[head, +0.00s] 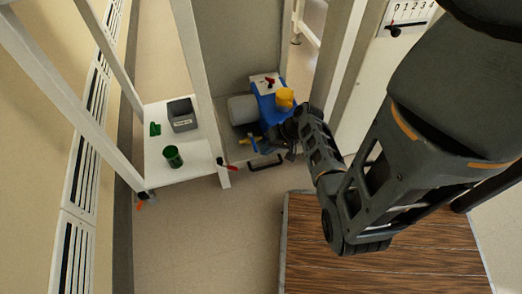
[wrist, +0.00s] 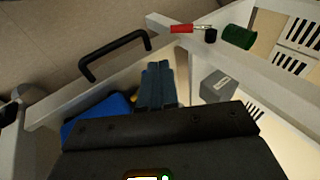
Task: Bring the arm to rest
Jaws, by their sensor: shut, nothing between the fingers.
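My arm reaches in from the right of the head view, bent at an elbow low in the picture. My gripper (head: 279,141) is at its end, just in front of a blue machine (head: 267,105) with a grey cylinder. In the wrist view the two fingers (wrist: 157,84) lie side by side, shut, with nothing seen between them. A blue part (wrist: 90,122) shows to the left of the fingers, partly hidden by my gripper's body. From these views I cannot tell whether the gripper touches anything.
A yellow cup (head: 285,97) is on the blue machine. A black handle (head: 266,162) is below the gripper. A wooden tabletop (head: 380,255) lies below my arm. White posts stand nearby.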

